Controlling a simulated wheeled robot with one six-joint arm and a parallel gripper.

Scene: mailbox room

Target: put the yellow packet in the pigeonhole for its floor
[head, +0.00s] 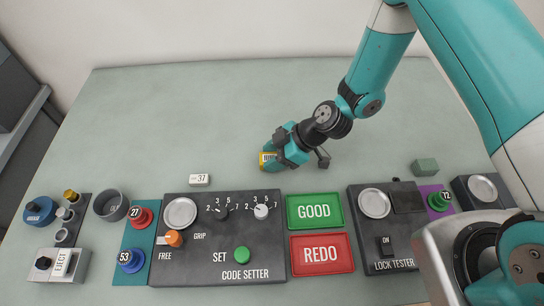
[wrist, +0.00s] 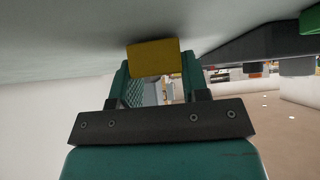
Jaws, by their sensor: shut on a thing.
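My gripper (head: 276,154) is low over the green-grey table, behind the code setter panel. It is shut on a small yellow block-like thing (head: 266,158), which has a pale patch on its face; any writing there is too small to read. In the wrist view the yellow thing (wrist: 153,57) sits between the two fingertips, close to or touching the table surface; I cannot tell which. No pigeonholes are recognisable in either view.
In front stand the code setter panel (head: 200,270), a green GOOD tray (head: 314,211), a red REDO tray (head: 322,254) and a lock tester (head: 385,255). The table's back is clear.

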